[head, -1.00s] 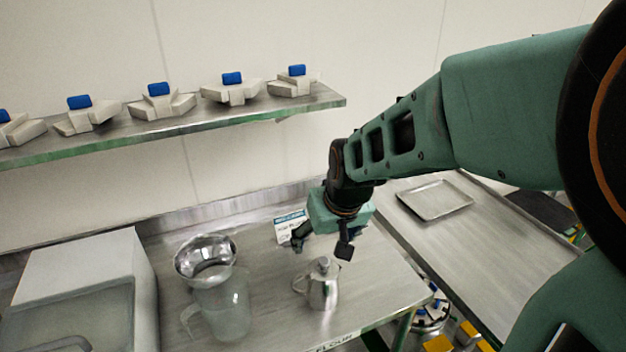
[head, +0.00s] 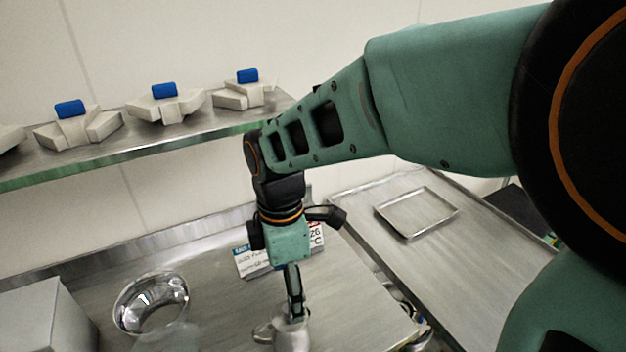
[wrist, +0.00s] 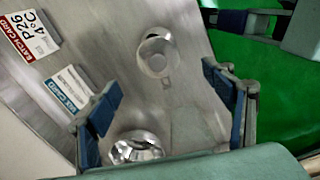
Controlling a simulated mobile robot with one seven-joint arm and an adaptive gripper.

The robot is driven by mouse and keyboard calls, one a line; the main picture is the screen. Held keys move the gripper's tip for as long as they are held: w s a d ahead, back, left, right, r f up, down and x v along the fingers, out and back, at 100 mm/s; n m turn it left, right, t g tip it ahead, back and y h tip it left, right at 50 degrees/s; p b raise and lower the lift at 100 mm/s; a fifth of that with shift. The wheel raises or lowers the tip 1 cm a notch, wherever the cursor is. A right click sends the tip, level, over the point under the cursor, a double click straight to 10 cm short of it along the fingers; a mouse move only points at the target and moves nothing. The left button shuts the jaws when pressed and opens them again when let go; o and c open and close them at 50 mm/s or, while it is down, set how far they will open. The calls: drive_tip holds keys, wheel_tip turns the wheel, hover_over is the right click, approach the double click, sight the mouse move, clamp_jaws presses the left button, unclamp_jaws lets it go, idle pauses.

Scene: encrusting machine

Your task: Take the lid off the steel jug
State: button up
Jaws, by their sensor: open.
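The small steel jug (head: 289,338) stands on the steel table in the head view, partly cut off by the bottom edge. Its lid is mostly hidden there behind my gripper (head: 296,312), which points down over the jug's top. In the wrist view the jug (wrist: 158,56) shows from above with its round lid (wrist: 157,47) on. My gripper (wrist: 160,88) is open there, its blue-padded fingers wide apart with nothing between them. The jug lies beyond the fingertips, towards the top of the picture. I cannot tell whether a finger touches the lid.
A shiny steel bowl (head: 151,303) and a clear pitcher (head: 168,339) stand left of the jug. A shelf (head: 150,140) with white parts runs along the wall. A tray (head: 417,212) lies on the right-hand table.

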wheel_tip(320, 180, down, 8)
drive_tip(key=shift+w+a, duration=0.1)
drive_tip(key=shift+a, duration=0.05)
idle(0.3)
drive_tip(key=c, duration=1.1)
drive_tip(key=shift+r, duration=0.1)
